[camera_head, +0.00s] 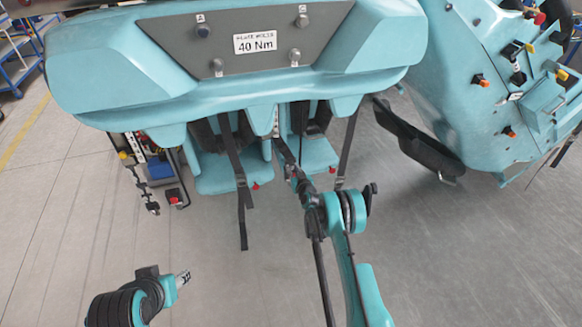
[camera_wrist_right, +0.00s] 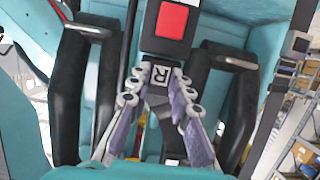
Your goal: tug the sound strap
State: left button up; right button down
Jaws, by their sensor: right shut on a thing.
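My right gripper (camera_head: 293,172) is in front of the gap between the two teal seats. Another strap (camera_head: 347,148) hangs at the right seat. I cannot tell which strap is the sound one. My left gripper (camera_head: 184,278) is low at the left, away from the seats; its opening is unclear.
The teal coaster car (camera_head: 110,95) carries a grey panel with a "40 Nm" label (camera_head: 255,42) above the seats. A teal unit (camera_head: 490,80) with several knobs stands at the right. Tools hang at the left. Grey floor (camera_head: 80,230) is clear at the lower left.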

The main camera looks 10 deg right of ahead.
jog(key=c, duration=1.3)
grip_release()
jog(key=shift+r, duration=0.15)
jog(key=v, duration=0.7)
jog(key=s+a+r+g, duration=0.15)
jog(key=s+r, duration=0.25)
jog(key=r, duration=0.4)
jog(key=s+a+r+g+y, duration=0.1)
jog(key=s+a+r, duration=0.25)
jog(key=r, duration=0.35)
jog(key=s+a+r+g, duration=0.1)
jog(key=s+r, duration=0.4)
jog(key=r, duration=0.3)
jog(key=s+g+h, duration=0.1)
jog(key=s+g, duration=0.3)
jog(key=s, duration=2.8)
jog(key=shift+s+a+r+g+h, duration=0.15)
jog(key=shift+a+r+g+h, duration=0.05)
jog(key=shift+r+g+h, duration=0.15)
